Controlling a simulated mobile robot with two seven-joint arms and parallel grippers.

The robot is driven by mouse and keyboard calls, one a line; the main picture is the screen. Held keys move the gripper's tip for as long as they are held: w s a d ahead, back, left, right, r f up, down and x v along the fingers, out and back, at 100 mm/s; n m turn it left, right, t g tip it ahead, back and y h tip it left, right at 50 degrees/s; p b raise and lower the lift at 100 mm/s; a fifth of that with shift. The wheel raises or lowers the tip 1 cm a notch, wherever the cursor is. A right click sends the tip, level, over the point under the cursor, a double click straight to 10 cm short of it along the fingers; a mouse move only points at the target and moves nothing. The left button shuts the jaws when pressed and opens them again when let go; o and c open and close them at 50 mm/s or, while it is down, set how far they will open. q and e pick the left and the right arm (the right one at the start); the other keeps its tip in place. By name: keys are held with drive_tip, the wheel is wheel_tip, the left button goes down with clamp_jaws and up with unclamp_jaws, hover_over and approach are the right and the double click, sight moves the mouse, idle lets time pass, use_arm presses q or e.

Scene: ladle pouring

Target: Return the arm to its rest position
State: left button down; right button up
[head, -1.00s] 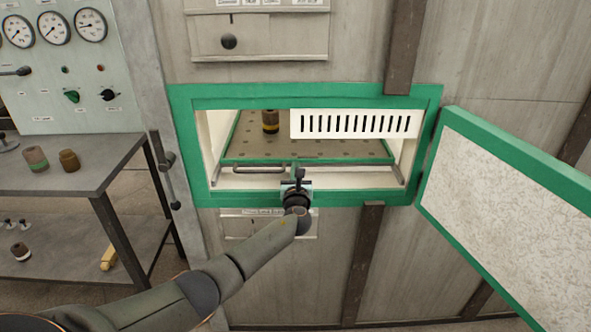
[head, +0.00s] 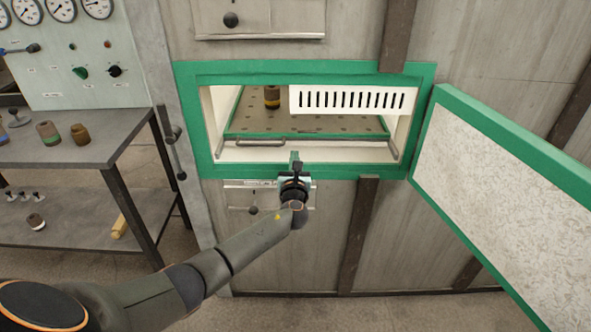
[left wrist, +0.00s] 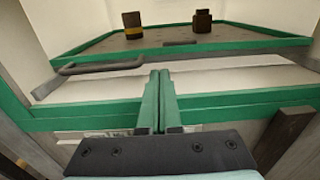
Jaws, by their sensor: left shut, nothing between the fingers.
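My left gripper (head: 295,158) is shut and empty, just in front of the lower green frame of the open chamber (head: 310,172). In the left wrist view its two green fingers (left wrist: 158,75) are pressed together, pointing at the chamber. My left arm reaches in from the lower left of the head view. Inside the chamber is a perforated tray (head: 320,123) with a green rim and a bar handle (head: 261,143). A dark cylinder with a yellow band (head: 271,97) stands on it. The left wrist view shows a second dark brown cylinder (left wrist: 203,21) on the tray. My right gripper is not in view.
The chamber door (head: 505,180) hangs wide open at the right. A white slotted panel (head: 350,101) hangs at the opening's top. A lever (head: 172,140) sticks out beside the frame.

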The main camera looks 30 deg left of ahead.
use_arm(q)
drive_tip(key=p+v, duration=0.1)
drive_tip(key=v, duration=0.5)
